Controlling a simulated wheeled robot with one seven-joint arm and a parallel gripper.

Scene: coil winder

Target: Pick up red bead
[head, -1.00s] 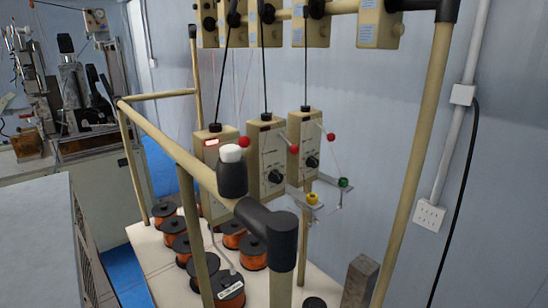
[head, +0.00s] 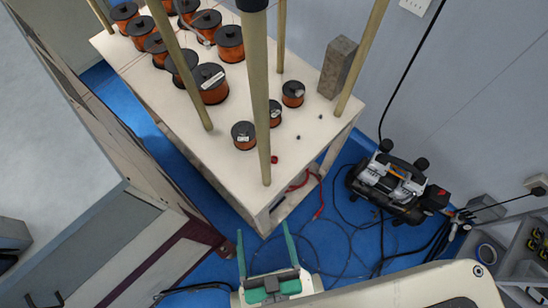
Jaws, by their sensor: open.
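The red bead (head: 274,159) is a tiny red piece lying on the pale table top (head: 225,150), close to the foot of a tan post and near the table's front corner. My gripper (head: 262,228) shows at the bottom of the head view, with two long green fingers spread apart and nothing between them. In the picture the fingertips are below the table's front corner, apart from the bead. Their height relative to the table top is hard to tell.
Tan posts (head: 261,105) rise from the table around the bead. Several copper wire spools (head: 243,135) and a grey block (head: 338,67) stand on the table. Small dark pieces (head: 298,137) lie near the bead. Cables and a machine (head: 390,185) are on the blue floor at right.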

